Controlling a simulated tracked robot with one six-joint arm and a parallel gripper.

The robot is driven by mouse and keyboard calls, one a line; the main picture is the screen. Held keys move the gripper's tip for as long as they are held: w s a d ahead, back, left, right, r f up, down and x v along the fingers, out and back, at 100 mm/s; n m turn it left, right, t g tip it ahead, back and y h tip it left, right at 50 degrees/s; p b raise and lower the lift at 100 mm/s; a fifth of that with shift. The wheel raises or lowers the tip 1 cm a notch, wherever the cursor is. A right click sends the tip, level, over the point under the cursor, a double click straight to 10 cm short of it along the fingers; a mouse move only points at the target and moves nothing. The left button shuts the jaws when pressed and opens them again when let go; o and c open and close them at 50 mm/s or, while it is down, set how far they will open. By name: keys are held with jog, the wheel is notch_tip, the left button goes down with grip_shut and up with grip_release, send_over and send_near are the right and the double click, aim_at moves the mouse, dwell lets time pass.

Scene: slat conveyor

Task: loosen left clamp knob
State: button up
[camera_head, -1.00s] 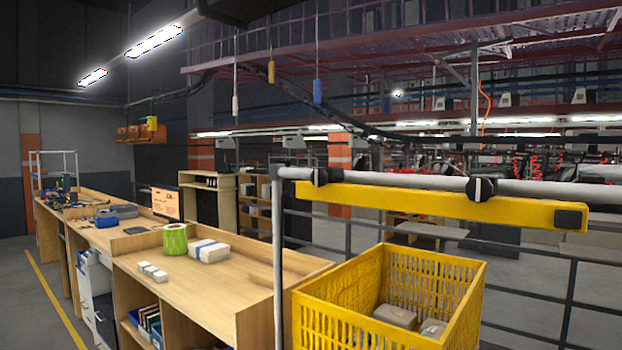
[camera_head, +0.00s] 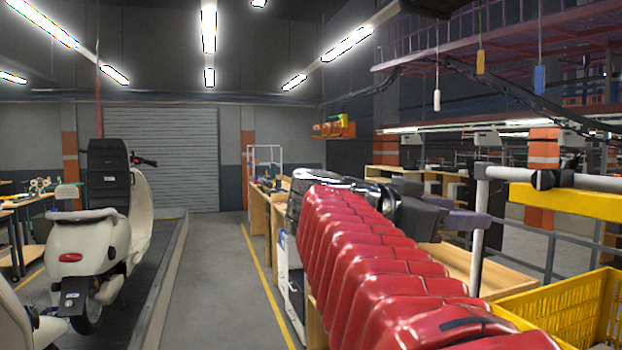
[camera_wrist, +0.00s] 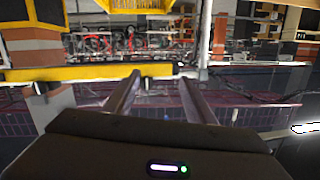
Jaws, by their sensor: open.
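The left clamp knob (camera_head: 543,180) is black and sits on the pale grey rail (camera_head: 505,173) near the top of its post, at the left end of the yellow bar (camera_head: 590,203). In the wrist view, which looks upside down, a small dark shape by the post that seems to be this knob (camera_wrist: 178,69) lies near one fingertip. My gripper (camera_head: 468,216) is left of the knob in the head view, open and empty. Its two fingers (camera_wrist: 161,77) point toward the bar. I cannot tell the remaining distance or whether anything touches.
A yellow crate (camera_head: 575,312) stands below the bar at right. Wooden benches (camera_head: 455,262) lie behind my red arm. Pale scooters (camera_head: 100,240) stand at left, and the grey aisle floor (camera_head: 220,290) between is clear.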

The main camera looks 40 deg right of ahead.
aim_at(540, 179)
jog(key=s+r+m, duration=0.1)
jog(key=d+r+m+g, duration=0.1)
jog(key=r, duration=0.1)
jog(key=s+r+m+g+h, duration=0.1)
jog(key=r, duration=0.1)
jog(key=shift+s+d, duration=0.15)
jog(key=shift+s, duration=0.15)
jog(key=shift+x, duration=6.9)
jog(key=shift+s, duration=0.1)
jog(key=shift+c, duration=0.6)
jog(key=c, duration=0.9)
